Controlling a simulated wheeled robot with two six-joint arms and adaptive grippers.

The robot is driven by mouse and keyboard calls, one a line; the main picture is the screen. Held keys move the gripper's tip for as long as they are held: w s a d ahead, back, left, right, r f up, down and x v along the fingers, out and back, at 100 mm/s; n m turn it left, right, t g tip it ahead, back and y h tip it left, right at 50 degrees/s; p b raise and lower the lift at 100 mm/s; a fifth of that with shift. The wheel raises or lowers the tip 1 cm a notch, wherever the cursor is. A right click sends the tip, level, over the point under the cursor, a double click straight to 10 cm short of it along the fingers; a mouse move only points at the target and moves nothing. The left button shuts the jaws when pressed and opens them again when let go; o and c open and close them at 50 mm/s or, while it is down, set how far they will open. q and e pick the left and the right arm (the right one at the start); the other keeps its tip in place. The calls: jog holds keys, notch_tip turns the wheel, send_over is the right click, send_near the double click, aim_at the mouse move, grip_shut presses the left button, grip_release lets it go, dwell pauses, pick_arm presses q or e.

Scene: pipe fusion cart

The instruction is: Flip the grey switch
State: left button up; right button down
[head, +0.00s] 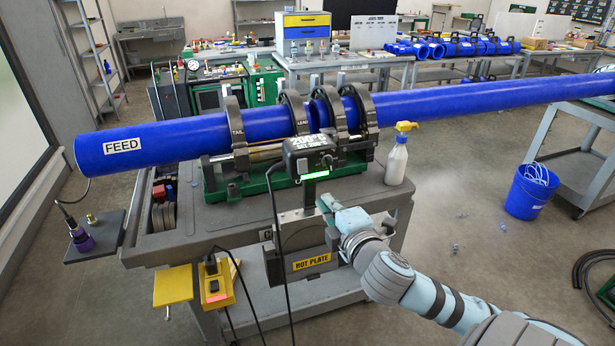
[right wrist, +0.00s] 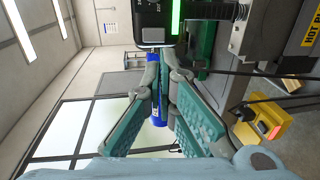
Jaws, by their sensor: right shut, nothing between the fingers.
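My right gripper (head: 327,204) is shut and empty. In the head view it is just below a black heater control box (head: 309,154) with a display and a lit green strip. In the right wrist view my fingers (right wrist: 166,74) point up at the same box, whose green strip (right wrist: 176,16) shows. A small grey rectangle (right wrist: 152,35) on the box's near edge looks like the grey switch; its position is too small to read. A gap shows between it and the fingertips in the picture; I cannot tell whether they touch. My left gripper is not in view.
A blue pipe (head: 150,147) lies in the clamps on the cart above. The hot plate holder (head: 305,262) is below my gripper. A yellow switch box (head: 217,287) is at the cart's front, with cables hanging. A spray bottle (head: 397,160) stands on the right corner.

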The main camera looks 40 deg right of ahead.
aim_at(304, 171)
jog(key=x, duration=1.4)
jog(key=shift+f, duration=0.1)
